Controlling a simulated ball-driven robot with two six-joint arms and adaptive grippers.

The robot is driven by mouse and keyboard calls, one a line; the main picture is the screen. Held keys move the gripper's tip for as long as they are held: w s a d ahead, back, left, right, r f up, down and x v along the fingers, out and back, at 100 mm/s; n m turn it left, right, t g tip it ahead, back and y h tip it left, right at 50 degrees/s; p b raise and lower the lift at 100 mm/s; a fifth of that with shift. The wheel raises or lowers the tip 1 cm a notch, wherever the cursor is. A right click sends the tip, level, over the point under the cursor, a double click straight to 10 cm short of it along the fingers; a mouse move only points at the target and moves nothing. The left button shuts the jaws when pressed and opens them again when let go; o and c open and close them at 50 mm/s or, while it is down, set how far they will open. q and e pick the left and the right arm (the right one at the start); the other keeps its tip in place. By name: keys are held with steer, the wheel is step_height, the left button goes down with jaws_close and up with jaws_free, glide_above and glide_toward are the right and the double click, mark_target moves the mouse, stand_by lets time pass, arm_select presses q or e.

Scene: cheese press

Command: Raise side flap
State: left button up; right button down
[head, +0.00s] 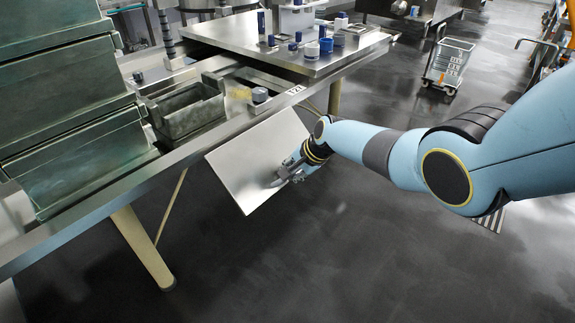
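The side flap (250,160) is a flat, plain metal plate beside the front edge of the steel table. It hangs below table height and is tilted. My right arm comes in from the right, and my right gripper (280,178) is at the flap's right part, with its dark fingers against or very close to the plate. Whether the fingers are closed on the flap is too small to tell. My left gripper is not in the picture.
The steel table (205,140) carries large green-grey metal boxes (65,100) at left and an open metal trough (188,112). Several blue and white containers (326,46) stand on the raised metal top. A wheeled cart (449,65) stands behind. The dark floor in front is clear.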

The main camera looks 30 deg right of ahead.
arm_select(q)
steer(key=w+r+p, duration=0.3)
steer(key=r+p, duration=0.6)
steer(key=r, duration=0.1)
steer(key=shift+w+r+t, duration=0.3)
arm_select(e)
step_height(320, 180, up, 11)
steer(key=g+h, duration=0.1)
steer(key=g, duration=0.1)
steer(key=shift+s+d+g, duration=0.2)
steer(key=shift+s+g, duration=0.2)
steer(key=shift+s, duration=0.05)
steer(key=shift+w+r, duration=0.15)
steer(key=shift+w, duration=0.05)
steer(key=c, duration=1.7)
jaws_free()
steer(key=shift+s+d+r, duration=0.15)
steer(key=shift+s+r, duration=0.05)
steer(key=shift+r, duration=0.1)
steer(key=shift+o, duration=1)
steer(key=shift+s, duration=0.15)
steer(key=shift+o, duration=1.1)
steer(key=shift+f, duration=0.1)
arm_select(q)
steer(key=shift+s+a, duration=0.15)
arm_select(e)
steer(key=shift+w, duration=0.2)
